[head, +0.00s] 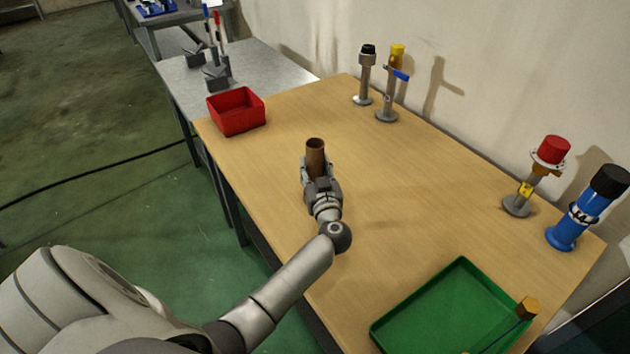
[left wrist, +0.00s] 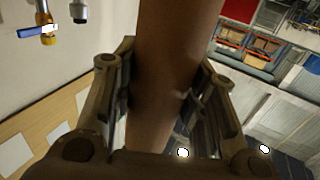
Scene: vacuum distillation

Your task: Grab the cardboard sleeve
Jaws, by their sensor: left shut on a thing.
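The cardboard sleeve (head: 316,157) is a brown tube standing about upright over the middle of the wooden table in the head view. My left gripper (head: 319,178) is shut on it, with its lower part hidden behind the fingers. In the left wrist view the sleeve (left wrist: 172,70) runs between the two fingers (left wrist: 160,100), which press on its sides. I cannot tell whether the sleeve touches the table. My right gripper is not in view.
A red bin (head: 237,111) stands at the table's far left corner. A green tray (head: 440,312) lies at the near right. Valve-like fittings (head: 386,95) and a blue cylinder (head: 575,222) stand along the wall side. The wooden table (head: 420,190) is clear around the sleeve.

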